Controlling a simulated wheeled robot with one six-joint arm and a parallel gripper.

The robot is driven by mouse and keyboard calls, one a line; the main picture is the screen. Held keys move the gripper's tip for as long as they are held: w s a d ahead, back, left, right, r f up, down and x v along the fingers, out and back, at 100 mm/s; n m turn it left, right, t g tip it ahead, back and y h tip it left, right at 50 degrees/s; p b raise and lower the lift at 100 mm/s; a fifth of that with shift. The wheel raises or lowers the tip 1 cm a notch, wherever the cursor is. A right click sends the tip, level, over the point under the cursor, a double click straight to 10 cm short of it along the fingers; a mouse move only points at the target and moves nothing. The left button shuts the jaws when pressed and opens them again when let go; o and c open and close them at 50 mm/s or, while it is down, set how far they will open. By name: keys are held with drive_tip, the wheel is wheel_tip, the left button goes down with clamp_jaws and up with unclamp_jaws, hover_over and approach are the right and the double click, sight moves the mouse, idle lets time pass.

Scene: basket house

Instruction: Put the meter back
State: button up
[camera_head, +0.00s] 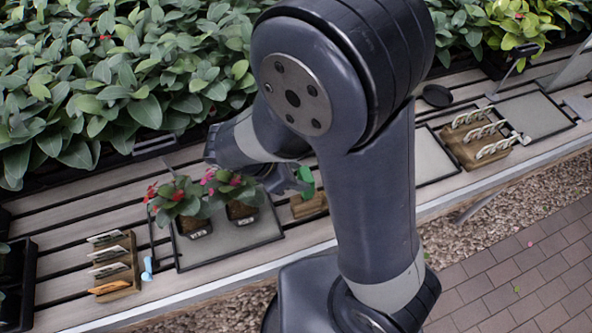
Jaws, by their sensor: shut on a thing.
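My gripper (288,180) is shut on a small green object (305,181), which looks like the meter. The green object is at or just above a small wooden block (309,205), at the right end of a grey tray. I cannot tell whether it sits in the block or is held clear of it. My arm hides part of this area, and the fingertips are small in the picture.
Two potted red-flowered plants (180,206) (240,196) stand on the grey tray (232,240), close left of my gripper. A wooden rack (116,262) holds label tags, with a light blue item (147,269) beside it. Another tag rack (476,140) stands at right. Dense foliage (120,70) lines the back.

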drive_tip(key=shift+f, duration=0.15)
idle(0.3)
wheel_tip(320, 180, down, 4)
drive_tip(key=b, duration=0.2)
drive_tip(key=shift+r+b, duration=0.2)
drive_tip(key=shift+b, duration=0.15)
drive_tip(key=o, duration=1.4)
drive_tip(key=shift+o, duration=0.2)
drive_tip(key=shift+r, duration=0.1)
drive_tip(key=v, duration=1)
drive_tip(key=shift+a+r, duration=0.2)
drive_tip(key=shift+r, duration=0.15)
drive_tip(key=shift+s, duration=0.1)
